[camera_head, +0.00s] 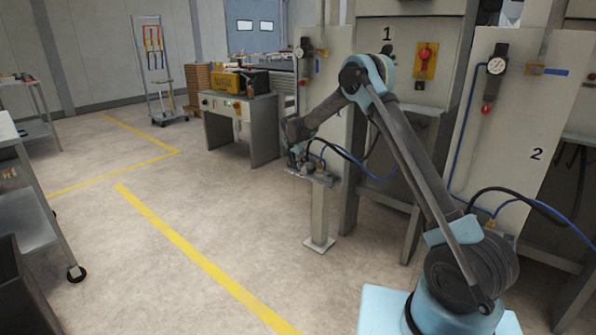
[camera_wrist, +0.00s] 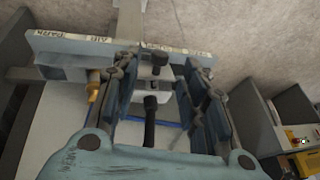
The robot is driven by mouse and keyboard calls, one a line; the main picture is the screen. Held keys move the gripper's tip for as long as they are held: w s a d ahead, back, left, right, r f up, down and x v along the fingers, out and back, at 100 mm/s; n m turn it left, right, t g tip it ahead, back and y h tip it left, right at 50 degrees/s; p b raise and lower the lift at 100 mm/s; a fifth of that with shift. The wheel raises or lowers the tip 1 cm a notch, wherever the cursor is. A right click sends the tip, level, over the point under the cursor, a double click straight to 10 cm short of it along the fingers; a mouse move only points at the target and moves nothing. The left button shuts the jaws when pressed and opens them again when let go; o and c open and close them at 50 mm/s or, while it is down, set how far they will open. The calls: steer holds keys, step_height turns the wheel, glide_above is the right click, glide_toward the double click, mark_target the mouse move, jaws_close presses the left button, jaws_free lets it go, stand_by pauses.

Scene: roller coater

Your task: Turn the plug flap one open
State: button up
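In the wrist view my gripper (camera_wrist: 161,72) is open, with its two blue-grey fingers spread apart. A small grey connector block with a dark knob (camera_wrist: 158,60) shows between the fingers, and a black cable end (camera_wrist: 150,122) lies nearer the camera. I cannot tell which part is plug flap one, or whether a finger touches it. The connectors sit by a labelled grey bar (camera_wrist: 75,42). In the head view my gripper (camera_head: 296,160) is at the small bracket (camera_head: 318,178) on a post; my wrist hides much of it.
A brass fitting (camera_wrist: 93,86) is left of the fingers. A blue hose (camera_wrist: 168,125) runs behind them. In the head view, station 1's cabinet (camera_head: 400,100) stands right of the bracket and a control desk (camera_head: 240,125) stands behind. The floor left of the post is clear.

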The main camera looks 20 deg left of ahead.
steer(key=shift+x, duration=2.65)
jaws_close()
